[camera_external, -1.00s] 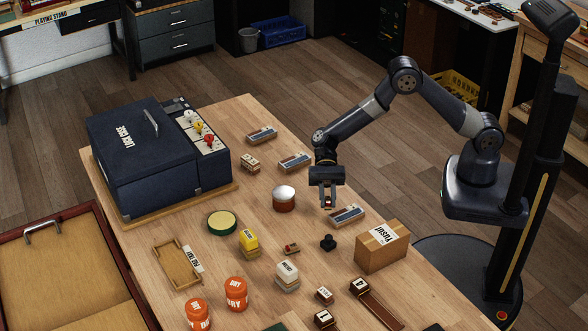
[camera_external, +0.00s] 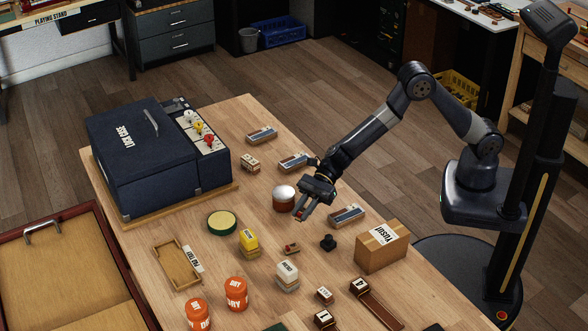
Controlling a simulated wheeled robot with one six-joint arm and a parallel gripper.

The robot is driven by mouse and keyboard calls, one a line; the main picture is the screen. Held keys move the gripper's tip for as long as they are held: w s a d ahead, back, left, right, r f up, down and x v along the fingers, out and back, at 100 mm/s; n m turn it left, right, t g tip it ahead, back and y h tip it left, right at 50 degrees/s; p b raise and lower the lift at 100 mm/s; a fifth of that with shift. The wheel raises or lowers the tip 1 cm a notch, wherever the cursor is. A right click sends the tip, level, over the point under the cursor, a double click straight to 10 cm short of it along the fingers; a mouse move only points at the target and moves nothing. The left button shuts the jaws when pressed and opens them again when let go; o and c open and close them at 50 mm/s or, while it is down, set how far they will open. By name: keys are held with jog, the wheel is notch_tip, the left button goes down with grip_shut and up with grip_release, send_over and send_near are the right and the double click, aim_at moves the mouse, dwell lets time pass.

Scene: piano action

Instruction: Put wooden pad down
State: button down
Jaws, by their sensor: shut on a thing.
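My gripper (camera_external: 302,215) is in the middle of the table's air space, tilted down and to the left, beside a round silver-topped pot (camera_external: 284,198). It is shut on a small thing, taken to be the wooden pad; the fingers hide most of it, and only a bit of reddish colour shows. A small red-and-wood piece (camera_external: 292,248) lies on the wooden table (camera_external: 262,262) below the gripper.
A dark case (camera_external: 150,160) stands at the far left. A shallow wooden tray (camera_external: 178,268), a green round tin (camera_external: 222,222), a yellow-topped block (camera_external: 249,240), orange jars (camera_external: 236,294), a black knob (camera_external: 328,243) and a cardboard box (camera_external: 381,250) surround the middle.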

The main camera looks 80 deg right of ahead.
aim_at(304, 226)
notch_tip(304, 226, down, 4)
jog(key=shift+f, duration=0.1)
dwell(0.4)
jog(key=shift+s+d+f+b, duration=0.1)
jog(key=shift+s+f+b, duration=0.1)
jog(key=shift+f+b, duration=0.65)
jog(key=c, duration=1.3)
grip_release()
jog(key=shift+r+p, duration=0.85)
jog(key=shift+p, duration=0.3)
jog(key=b+v, duration=0.1)
jog(key=v, duration=1)
jog(key=shift+d+r+b, duration=0.2)
jog(key=shift+d+b, duration=0.15)
